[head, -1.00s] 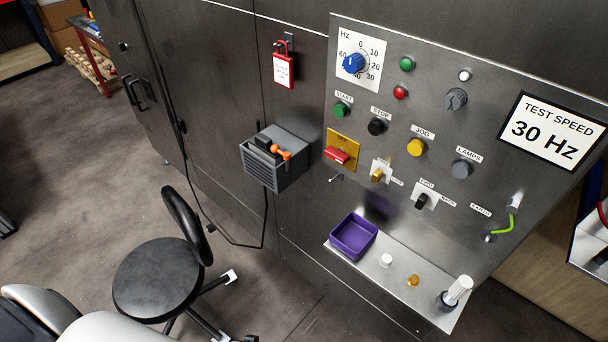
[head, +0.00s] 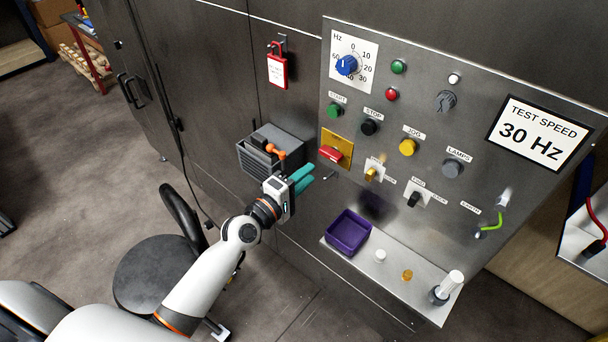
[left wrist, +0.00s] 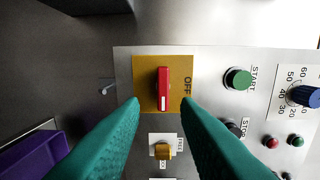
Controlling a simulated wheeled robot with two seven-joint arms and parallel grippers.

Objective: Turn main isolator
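The main isolator is a red handle (head: 331,153) on a yellow plate (head: 345,143) at the left of the control panel. In the left wrist view the red handle (left wrist: 163,89) lies along the picture's vertical, with "OFF" printed beside it on the yellow plate (left wrist: 145,72). My left gripper (head: 307,178) is just left of and below the isolator in the head view, its teal fingers pointing at the panel. In the left wrist view the fingers (left wrist: 162,110) are spread apart and empty, with the handle seen between them and not touched. My right gripper is not in view.
A grey box with an orange lever (head: 276,151) is on the cabinet close behind my left gripper. A yellow selector (head: 370,174) sits beside the isolator. A purple tray (head: 348,232) stands on the shelf below. A black stool (head: 150,275) is under my left arm.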

